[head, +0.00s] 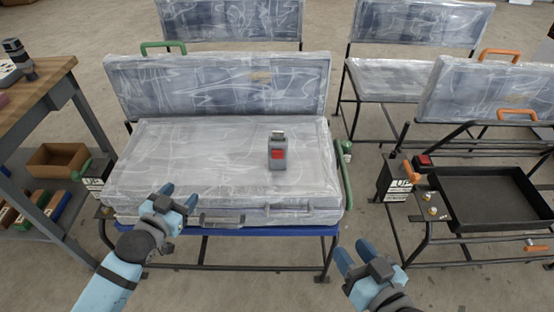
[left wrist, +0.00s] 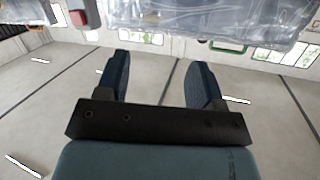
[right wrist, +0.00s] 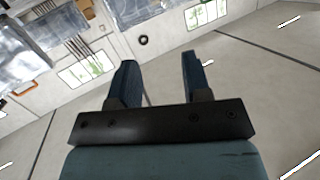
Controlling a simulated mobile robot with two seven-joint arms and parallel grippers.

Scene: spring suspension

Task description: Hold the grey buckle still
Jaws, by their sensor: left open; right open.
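The grey buckle (head: 279,151) with a red button stands on the plastic-wrapped seat cushion (head: 180,160), right of its middle. In the left wrist view, a red and grey piece that looks like the buckle (left wrist: 80,17) shows at the top left. My left gripper (head: 178,196) is open and empty at the front left edge of the seat, apart from the buckle. Its two blue fingers (left wrist: 157,80) are spread in the left wrist view. My right gripper (head: 355,256) is open and empty, in front of the seat and to its right. Its fingers (right wrist: 158,75) are also spread.
A wrapped backrest (head: 215,85) rises behind the seat. A green handle (head: 347,185) runs along the seat's right side. A workbench (head: 35,100) stands at the left. At the right is a black tray (head: 490,200) on a frame.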

